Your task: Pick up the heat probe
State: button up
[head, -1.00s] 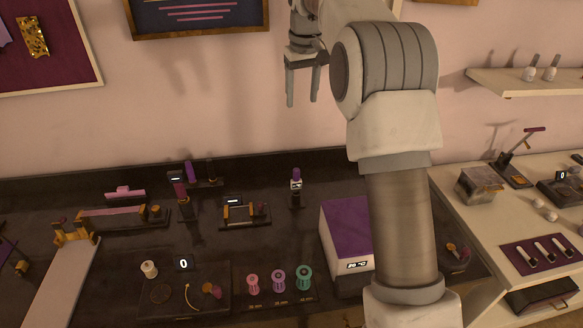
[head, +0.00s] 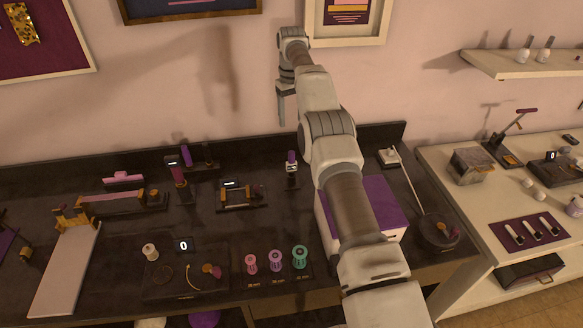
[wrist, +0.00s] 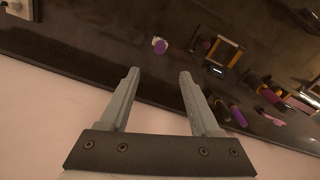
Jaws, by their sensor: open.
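A small upright device with a purple top and a pale band (head: 291,161) stands on a dark base at the back of the black bench. It looks like the heat probe, but I cannot be sure. In the wrist view, its purple and white top (wrist: 159,46) shows beyond the fingertips, roughly midway between them. My gripper (head: 283,110) is high above the bench's back edge, in front of the wall. In the wrist view my gripper (wrist: 159,74) is open, with nothing between its fingers.
A purple-topped white box (head: 384,196) stands right of the device, partly hidden by my arm. Coloured spools (head: 275,259) sit in front. The bench between is clear.

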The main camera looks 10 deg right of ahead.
jog(key=b, duration=0.4)
send_over(291, 152)
notch_tip(291, 152, down, 9)
jog(key=shift+w+r, duration=0.1)
jog(key=shift+f, duration=3.35)
grip_shut()
